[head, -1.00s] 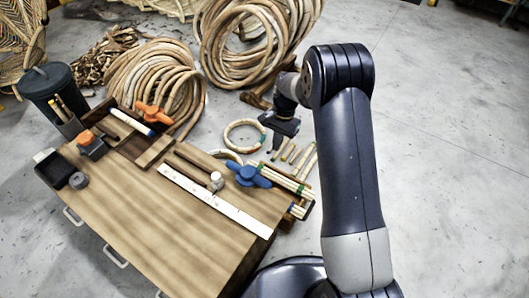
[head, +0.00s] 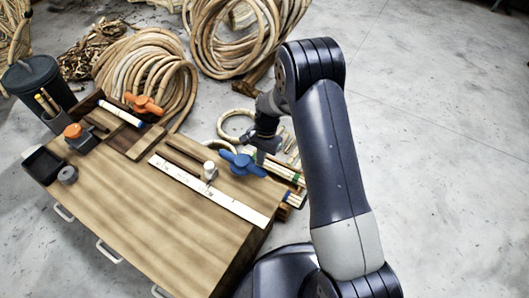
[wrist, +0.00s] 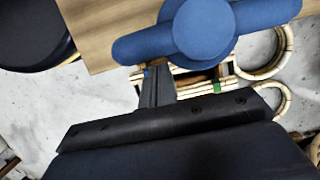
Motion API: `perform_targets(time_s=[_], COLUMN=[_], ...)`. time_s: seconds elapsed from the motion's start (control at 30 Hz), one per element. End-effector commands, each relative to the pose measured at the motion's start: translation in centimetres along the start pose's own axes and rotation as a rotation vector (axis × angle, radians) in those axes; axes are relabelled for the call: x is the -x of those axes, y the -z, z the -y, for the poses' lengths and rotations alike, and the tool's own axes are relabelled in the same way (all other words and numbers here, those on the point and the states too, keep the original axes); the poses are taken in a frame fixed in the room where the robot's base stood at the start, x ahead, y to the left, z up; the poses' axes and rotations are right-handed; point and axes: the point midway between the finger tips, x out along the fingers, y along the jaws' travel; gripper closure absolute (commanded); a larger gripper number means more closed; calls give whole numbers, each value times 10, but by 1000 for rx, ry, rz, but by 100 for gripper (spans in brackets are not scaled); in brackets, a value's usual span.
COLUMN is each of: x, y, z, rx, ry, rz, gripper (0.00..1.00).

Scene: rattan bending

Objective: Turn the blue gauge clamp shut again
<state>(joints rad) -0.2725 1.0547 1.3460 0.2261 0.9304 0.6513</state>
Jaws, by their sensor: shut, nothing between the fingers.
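The blue gauge clamp (head: 241,164) is a two-armed knob with a round hub at the right edge of the wooden bench top. In the wrist view the blue clamp (wrist: 203,30) fills the top middle, its arms running left and right. My gripper (head: 261,158) is shut and empty, just beside the clamp's right side in the head view. In the wrist view the closed fingers (wrist: 157,68) end by the lower edge of the clamp's left arm. I cannot tell whether they touch it.
A white ruler (head: 208,191) and a small white knob (head: 210,171) lie left of the clamp. Rattan coils (head: 146,72) lie on the floor behind.

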Motion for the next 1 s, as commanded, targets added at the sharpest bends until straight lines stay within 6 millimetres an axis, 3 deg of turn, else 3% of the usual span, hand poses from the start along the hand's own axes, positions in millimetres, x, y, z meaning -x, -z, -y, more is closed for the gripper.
perform_targets(time_s=[1.0], x=[-1], y=[-7], z=[-4], rx=[-94], ry=[24], rz=[0], gripper=[100])
